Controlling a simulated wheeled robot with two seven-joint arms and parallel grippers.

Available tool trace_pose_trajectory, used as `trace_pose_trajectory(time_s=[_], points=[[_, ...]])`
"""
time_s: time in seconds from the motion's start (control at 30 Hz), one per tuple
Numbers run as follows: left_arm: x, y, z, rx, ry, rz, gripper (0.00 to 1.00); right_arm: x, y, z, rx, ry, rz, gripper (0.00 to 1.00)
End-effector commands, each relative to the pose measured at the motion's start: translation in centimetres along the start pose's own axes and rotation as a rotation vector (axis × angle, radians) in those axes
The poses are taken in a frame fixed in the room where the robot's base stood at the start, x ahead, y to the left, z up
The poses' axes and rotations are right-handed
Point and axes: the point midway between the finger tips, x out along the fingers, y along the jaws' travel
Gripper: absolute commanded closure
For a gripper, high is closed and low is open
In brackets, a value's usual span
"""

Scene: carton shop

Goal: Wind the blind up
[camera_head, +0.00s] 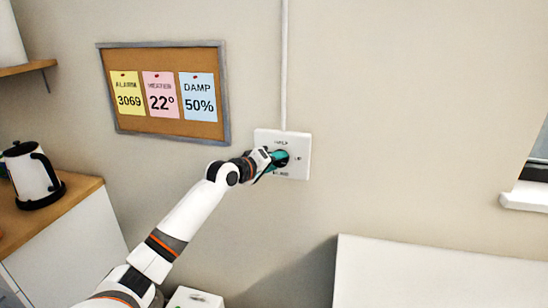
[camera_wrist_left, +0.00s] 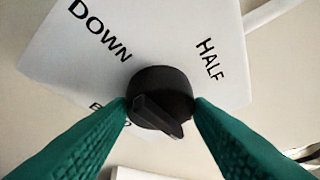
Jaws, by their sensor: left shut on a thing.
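A white wall plate (camera_head: 300,143) carries a black round knob, the blind switch. In the left wrist view the knob (camera_wrist_left: 160,95) has a raised bar across its face, running from upper left to lower right; I cannot tell which end points. The words DOWN and HALF are readable on the plate (camera_wrist_left: 160,35) there, and a word near the left finger is partly hidden. In the head view UP is at the plate's right. My left gripper (camera_head: 277,158) is at the plate, its teal fingers closed on the knob's two sides. My right gripper is out of view.
A corkboard (camera_head: 160,130) with three notes hangs left of the plate. A kettle (camera_head: 32,175) stands on the counter at left. A window sill (camera_head: 525,196) is at the right edge. A white surface (camera_head: 440,275) lies at lower right. The wall between is clear.

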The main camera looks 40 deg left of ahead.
Motion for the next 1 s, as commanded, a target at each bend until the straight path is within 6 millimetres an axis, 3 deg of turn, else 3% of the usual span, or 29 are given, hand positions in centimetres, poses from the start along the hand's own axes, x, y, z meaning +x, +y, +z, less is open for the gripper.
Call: trace_pose_trajectory(time_s=[0.47,0.5,0.6,1.0], points=[[-0.07,-0.28,0.36,0.018,-0.008,0.001,0.76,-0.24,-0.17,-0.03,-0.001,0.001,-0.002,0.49],[-0.07,-0.28,0.36,0.018,-0.008,0.001,0.50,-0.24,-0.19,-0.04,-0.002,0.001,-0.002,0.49],[-0.06,-0.23,0.29,0.017,-0.006,0.002,0.33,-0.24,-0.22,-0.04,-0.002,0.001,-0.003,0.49],[-0.58,0.04,0.01,0.013,-0.001,0.006,0.31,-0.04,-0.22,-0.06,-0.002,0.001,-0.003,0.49]])
